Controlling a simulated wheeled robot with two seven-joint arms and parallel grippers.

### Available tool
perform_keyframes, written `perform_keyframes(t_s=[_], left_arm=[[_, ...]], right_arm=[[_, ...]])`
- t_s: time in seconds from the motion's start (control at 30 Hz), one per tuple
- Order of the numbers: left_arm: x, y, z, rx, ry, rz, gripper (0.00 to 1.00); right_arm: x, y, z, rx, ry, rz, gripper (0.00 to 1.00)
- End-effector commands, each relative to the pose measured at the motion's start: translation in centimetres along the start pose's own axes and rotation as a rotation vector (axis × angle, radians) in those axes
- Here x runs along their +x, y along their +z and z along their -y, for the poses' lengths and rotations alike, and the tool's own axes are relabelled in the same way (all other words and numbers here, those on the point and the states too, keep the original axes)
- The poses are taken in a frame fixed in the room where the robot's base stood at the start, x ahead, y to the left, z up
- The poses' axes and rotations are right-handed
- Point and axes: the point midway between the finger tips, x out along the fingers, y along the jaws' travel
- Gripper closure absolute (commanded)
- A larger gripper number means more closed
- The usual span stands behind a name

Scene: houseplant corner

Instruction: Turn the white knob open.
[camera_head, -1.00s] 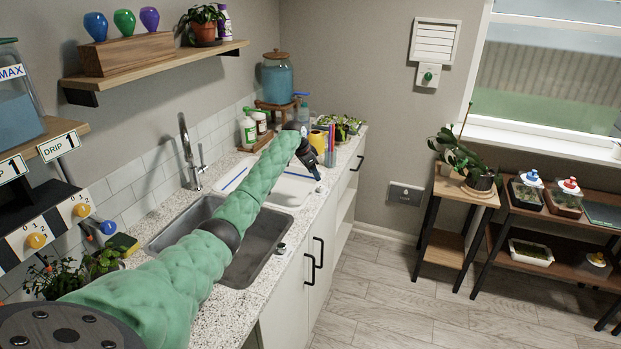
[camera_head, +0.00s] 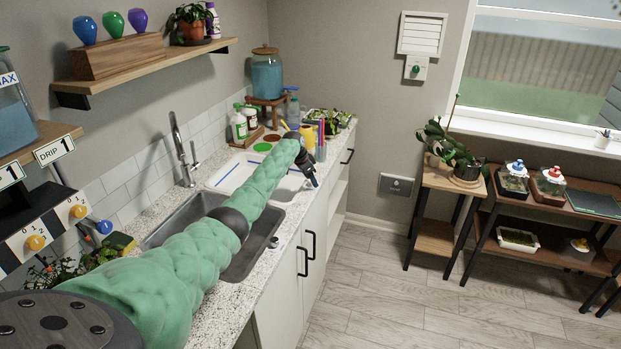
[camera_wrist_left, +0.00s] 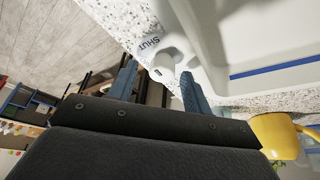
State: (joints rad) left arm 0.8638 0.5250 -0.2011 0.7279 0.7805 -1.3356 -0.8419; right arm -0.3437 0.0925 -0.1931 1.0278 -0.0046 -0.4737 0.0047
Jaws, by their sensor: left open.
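In the left wrist view a small white knob (camera_wrist_left: 167,61) sits at the edge of a white tray (camera_wrist_left: 215,45), beside the printed word SHUT. My left gripper (camera_wrist_left: 158,73) is open, with its two blue fingertips apart and the knob just past the gap between them; I cannot tell whether they touch it. In the head view my left gripper (camera_head: 313,178) hangs, pointing down, at the front edge of the counter by the white tray (camera_head: 228,176). The knob cannot be made out there. My right gripper is not in view.
A yellow mug (camera_wrist_left: 273,134) stands close to my left gripper. The sink (camera_head: 240,255) lies under my left arm. Bottles (camera_head: 239,125) and a blue jar (camera_head: 267,78) stand at the back of the counter.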

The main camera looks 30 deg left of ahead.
Motion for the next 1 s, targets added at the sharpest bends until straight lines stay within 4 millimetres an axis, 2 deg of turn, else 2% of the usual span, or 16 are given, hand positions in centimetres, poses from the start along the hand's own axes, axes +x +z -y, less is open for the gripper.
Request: perform_keyframes(t_s=[0.13,0.37,0.77,1.0], left_arm=[[0.0,0.1,0.0,0.000,0.000,0.000,0.50],[0.0,0.0,0.0,0.000,0.000,0.000,0.95],[-0.3,-0.1,0.0,-0.053,-0.024,-0.001,0.95],[-0.5,-0.2,-0.1,-0.199,-0.085,-0.002,0.95]], right_arm=[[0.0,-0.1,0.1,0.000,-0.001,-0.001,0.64],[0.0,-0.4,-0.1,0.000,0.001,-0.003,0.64],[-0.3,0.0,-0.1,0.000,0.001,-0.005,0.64],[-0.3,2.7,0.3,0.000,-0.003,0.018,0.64]])
